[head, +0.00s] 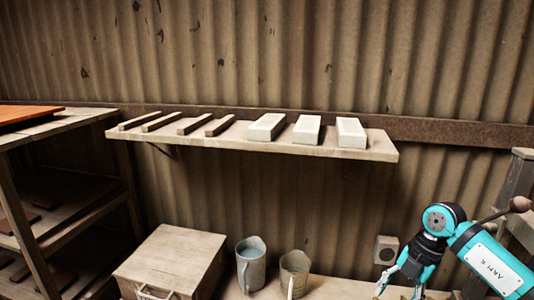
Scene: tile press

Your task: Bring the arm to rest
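My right arm (488,258), teal and black with a white label, comes in from the lower right corner. Its gripper (402,288) points down at the bottom edge of the head view, in front of the right part of the lower surface. Its two fingers look spread apart, with nothing visible between them. The lowest part is close to the frame edge. My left gripper is not in view.
A wall shelf (345,152) holds several dark bars (180,125) and three pale blocks (306,129). Below are a wooden box (172,255), a grey jug (250,264) and a brownish mug (294,272). A rack (60,128) stands left. A knobbed lever (519,204) is beside my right arm.

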